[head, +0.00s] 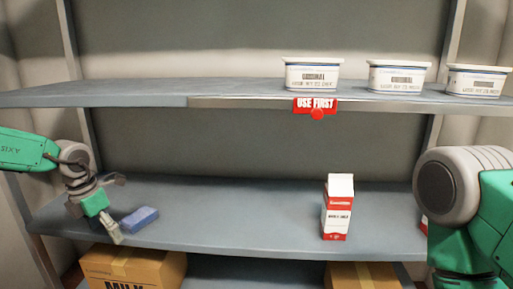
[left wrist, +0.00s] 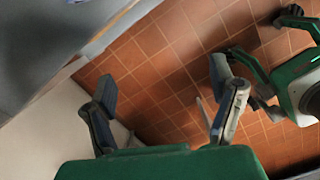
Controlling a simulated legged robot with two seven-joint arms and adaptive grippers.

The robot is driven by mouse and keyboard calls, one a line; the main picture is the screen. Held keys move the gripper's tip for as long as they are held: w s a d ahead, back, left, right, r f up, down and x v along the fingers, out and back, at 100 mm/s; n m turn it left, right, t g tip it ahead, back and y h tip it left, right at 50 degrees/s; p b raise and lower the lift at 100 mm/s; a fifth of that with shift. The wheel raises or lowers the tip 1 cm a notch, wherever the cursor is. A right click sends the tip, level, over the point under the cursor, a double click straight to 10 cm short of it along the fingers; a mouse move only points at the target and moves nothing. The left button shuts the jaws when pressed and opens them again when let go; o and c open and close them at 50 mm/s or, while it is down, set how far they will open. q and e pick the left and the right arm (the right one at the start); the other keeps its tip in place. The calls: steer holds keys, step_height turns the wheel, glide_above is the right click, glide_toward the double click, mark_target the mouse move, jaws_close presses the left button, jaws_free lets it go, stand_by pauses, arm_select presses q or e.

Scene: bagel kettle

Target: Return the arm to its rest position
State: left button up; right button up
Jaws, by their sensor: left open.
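My left arm comes in from the left in the head view.
A red and white milk carton (head: 338,207) stands upright on the lower shelf (head: 240,210). Several white tubs, one at the left (head: 311,75), stand on the upper shelf (head: 150,92) by a red "USE FIRST" tag (head: 316,106). Cardboard boxes (head: 150,269) sit below.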

arm_select(q)
steer(key=s+d+f+m+t+y+p, duration=0.2)
steer(key=s+f+m+y+p, duration=0.45)
steer(key=s+f+m, duration=0.85)
steer(key=s+d+r+m+g+h+p, duration=0.1)
steer(key=s+d+m, duration=0.3)
steer(key=s+m, duration=0.4)
steer(key=s+d+r+m+g+h+p, duration=0.1)
steer(key=s+d+m+h+p, duration=0.2)
steer(key=s+m, duration=0.5)
steer(key=s+h, duration=0.1)
steer(key=s, duration=0.6)
steer(key=shift+s+d+g+h+p, duration=0.3)
steer(key=shift+d+g+h+p, duration=0.05)
steer(key=shift+g+p, duration=0.05)
arm_select(e)
step_height(320, 180, up, 11)
steer(key=shift+r, duration=0.15)
